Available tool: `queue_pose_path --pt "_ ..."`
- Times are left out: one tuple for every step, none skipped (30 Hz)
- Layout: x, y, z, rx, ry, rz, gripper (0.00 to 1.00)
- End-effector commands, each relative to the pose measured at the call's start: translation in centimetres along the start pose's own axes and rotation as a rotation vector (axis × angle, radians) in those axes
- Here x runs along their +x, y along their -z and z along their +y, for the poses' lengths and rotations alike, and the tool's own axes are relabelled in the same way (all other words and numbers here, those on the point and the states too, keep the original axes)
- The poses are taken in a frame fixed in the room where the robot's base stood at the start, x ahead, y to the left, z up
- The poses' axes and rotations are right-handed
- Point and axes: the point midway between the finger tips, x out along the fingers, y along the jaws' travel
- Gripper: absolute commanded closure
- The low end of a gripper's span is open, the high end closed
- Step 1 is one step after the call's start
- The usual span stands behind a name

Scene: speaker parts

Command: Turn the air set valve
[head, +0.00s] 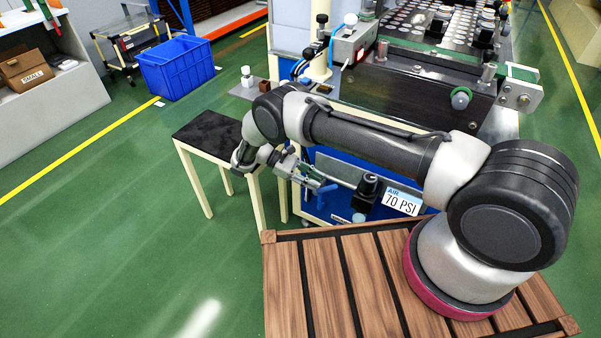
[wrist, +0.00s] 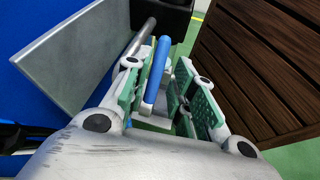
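The air set valve shows in the wrist view as a blue lever handle (wrist: 158,70) beside a grey pipe. In the head view, a black regulator (head: 367,189) sits on this line next to the "AIR 70 PSI" label (head: 402,201) on the machine's front. My gripper (wrist: 172,78) is open, with green pads on both fingers. The blue handle lies between the fingers, nearer the left one, with a gap on its right; I cannot tell if it touches the left pad.
A grey metal plate (wrist: 85,50) stands close left of the fingers in the wrist view. A slatted wooden platform (head: 330,285) lies below my arm. A black-topped table (head: 212,138) stands just left of my gripper. Green floor at the left is free.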

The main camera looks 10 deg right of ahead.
Motion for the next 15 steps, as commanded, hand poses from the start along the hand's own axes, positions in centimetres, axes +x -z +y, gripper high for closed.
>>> queue_pose_path --pt "-1.3 0.2 0.0 0.002 -0.001 0.004 0.74" --pt "-2.0 0.2 0.0 0.002 -0.001 0.003 0.74" --pt "-3.0 0.1 0.0 0.001 -0.001 0.004 0.74" --pt "-3.6 0.2 -0.1 0.001 -0.001 0.003 0.74" --pt "-4.2 0.2 0.0 0.002 -0.002 0.003 0.74" --pt "-4.9 0.2 0.0 0.002 -0.001 0.003 0.74" --pt "-5.4 0.1 0.0 0.001 -0.001 0.002 0.74" --pt "-5.8 0.1 0.0 0.001 0.000 0.002 0.74" --pt "-6.1 0.2 0.0 0.001 -0.001 0.002 0.74" --pt "-6.4 0.2 0.0 0.001 0.000 0.001 0.74" --pt "-6.6 0.2 0.0 0.001 -0.001 0.001 0.74" --pt "-7.0 0.2 0.0 0.000 0.000 0.001 0.74" --pt "-7.1 0.1 0.0 0.000 0.000 0.001 0.74" --pt "-7.3 0.1 0.0 0.000 0.000 0.001 0.74" --pt "-7.5 0.1 0.0 0.000 0.000 0.000 0.74"
